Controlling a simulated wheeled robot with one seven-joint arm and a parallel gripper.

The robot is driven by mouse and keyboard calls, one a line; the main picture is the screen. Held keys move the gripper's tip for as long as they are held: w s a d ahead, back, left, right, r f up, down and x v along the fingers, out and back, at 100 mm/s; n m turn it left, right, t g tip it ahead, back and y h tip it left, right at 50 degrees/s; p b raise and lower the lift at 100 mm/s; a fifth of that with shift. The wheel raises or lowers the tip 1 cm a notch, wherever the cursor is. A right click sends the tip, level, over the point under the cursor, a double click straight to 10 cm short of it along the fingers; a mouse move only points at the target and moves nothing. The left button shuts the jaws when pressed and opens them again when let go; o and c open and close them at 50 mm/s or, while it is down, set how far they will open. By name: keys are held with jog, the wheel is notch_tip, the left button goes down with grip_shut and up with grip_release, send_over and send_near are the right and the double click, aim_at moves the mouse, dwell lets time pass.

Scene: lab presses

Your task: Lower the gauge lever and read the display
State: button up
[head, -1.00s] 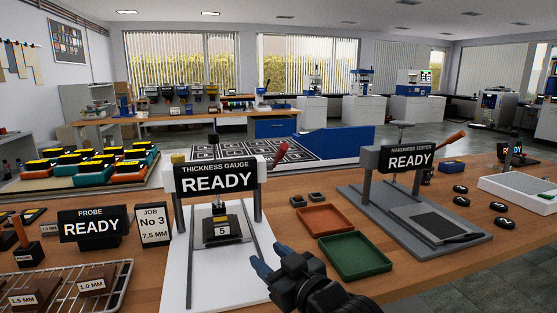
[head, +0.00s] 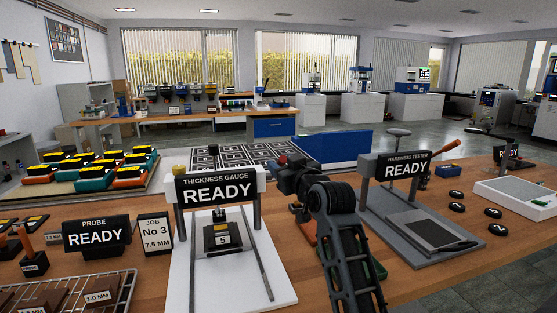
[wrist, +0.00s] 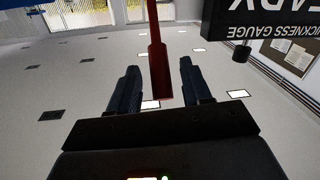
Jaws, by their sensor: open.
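The thickness gauge (head: 217,189) stands on a white base, and its display reads READY. A dark block marked 5 (head: 222,238) sits on the base under the gauge head. My gripper (head: 286,168) is at the right end of the gauge head, where only a small red part of the lever shows past it. In the wrist view, the red gauge lever (wrist: 158,70) runs between the two open fingers of my gripper (wrist: 159,68), with gaps on both sides. The gauge sign (wrist: 262,32) appears upside down there.
The hardness tester (head: 405,168) stands to the right, its display also READY. My arm covers most of the trays between the two devices. A probe display (head: 95,236), a job card reading No 3, 7.5 MM (head: 156,233) and a wire rack (head: 120,285) are at left.

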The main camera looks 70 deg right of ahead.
jog(key=shift+x, duration=1.55)
grip_shut()
